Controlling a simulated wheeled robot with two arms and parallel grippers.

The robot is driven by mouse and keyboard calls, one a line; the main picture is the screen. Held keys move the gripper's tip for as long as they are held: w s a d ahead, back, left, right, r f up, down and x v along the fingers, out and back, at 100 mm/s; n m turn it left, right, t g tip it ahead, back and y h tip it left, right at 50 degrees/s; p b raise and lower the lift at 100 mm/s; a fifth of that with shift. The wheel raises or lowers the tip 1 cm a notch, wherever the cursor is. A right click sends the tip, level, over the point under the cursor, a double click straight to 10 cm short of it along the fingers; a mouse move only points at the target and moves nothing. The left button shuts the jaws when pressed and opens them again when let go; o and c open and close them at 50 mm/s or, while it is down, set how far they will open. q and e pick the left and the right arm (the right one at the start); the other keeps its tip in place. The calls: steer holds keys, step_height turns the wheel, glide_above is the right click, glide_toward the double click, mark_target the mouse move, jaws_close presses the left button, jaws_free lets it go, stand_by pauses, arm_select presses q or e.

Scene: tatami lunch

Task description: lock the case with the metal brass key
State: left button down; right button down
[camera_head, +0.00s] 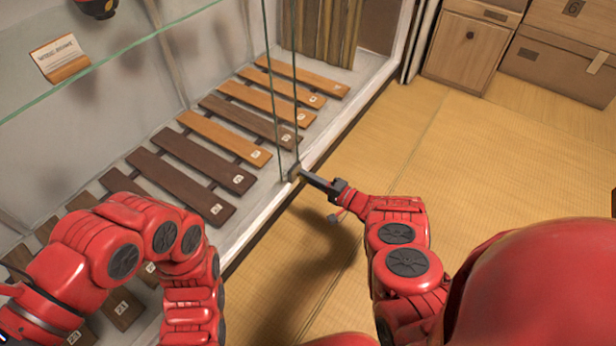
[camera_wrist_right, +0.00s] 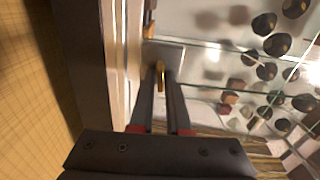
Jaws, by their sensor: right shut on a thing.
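The case is a glass-fronted display cabinet with a white sill (camera_head: 352,112), on the left in the head view. A small lock fitting (camera_head: 294,172) sits low on the edge of its glass; it shows as a grey plate (camera_wrist_right: 172,50) in the right wrist view. My right gripper (camera_head: 305,176) is at this fitting, its fingers shut on the brass key (camera_wrist_right: 160,70). The key points at the plate; its tip is hidden or too small to tell whether it is inside the lock.
Inside the case lie several wooden bars (camera_head: 205,135), with a glass shelf (camera_head: 150,38) and a small label card (camera_head: 60,57) above. Wooden boxes (camera_head: 475,45) stand at the back right. The tatami floor (camera_head: 480,150) right of the case is clear.

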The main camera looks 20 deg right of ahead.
steer(key=shift+a, duration=0.1)
stand_by(0.7)
steer(key=c, duration=1)
jaws_free()
arm_select(q)
steer(key=shift+r, duration=0.1)
